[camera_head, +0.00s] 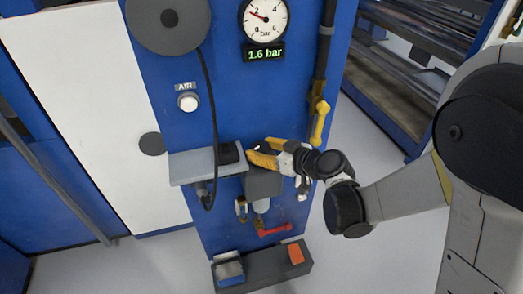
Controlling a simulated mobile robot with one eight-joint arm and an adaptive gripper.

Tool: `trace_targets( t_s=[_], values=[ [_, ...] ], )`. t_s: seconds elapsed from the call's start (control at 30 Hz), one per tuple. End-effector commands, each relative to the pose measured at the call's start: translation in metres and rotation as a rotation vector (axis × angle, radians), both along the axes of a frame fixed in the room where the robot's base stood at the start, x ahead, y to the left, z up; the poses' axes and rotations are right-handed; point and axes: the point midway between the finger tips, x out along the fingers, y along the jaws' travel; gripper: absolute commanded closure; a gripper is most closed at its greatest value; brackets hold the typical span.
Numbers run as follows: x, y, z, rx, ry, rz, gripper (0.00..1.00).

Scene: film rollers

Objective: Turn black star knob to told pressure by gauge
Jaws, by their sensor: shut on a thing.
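A round white gauge (264,20) is on the blue panel at the top. Its red needle points to the left and slightly up, near the low end of the scale. A dark display (264,54) below it reads 1.6 bar in green. My gripper (259,151) has yellow fingers and reaches in from the right. It is shut at the top of a grey regulator block (263,183) with a clear bowl (261,205) under it. The black star knob is hidden between and behind the fingers, so its angle does not show.
A grey shelf (190,168) with a black item (230,153) is just left of my gripper. A yellow lever (319,121) on a pipe is above right, and a red lever (275,230) is below. A white AIR button (188,102) is at left.

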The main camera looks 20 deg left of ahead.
Motion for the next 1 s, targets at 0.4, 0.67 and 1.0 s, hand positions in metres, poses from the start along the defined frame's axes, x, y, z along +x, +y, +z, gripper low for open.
trace_targets(
  t_s=[0.4,0.67,1.0],
  values=[
    [-0.0007,0.001,0.0,0.001,-0.001,-0.187,0.8],
    [-0.0001,0.0009,0.0004,0.002,0.001,-0.212,0.8],
    [0.0001,0.0007,0.0003,0.0,0.001,-0.21,0.4]
  ],
)
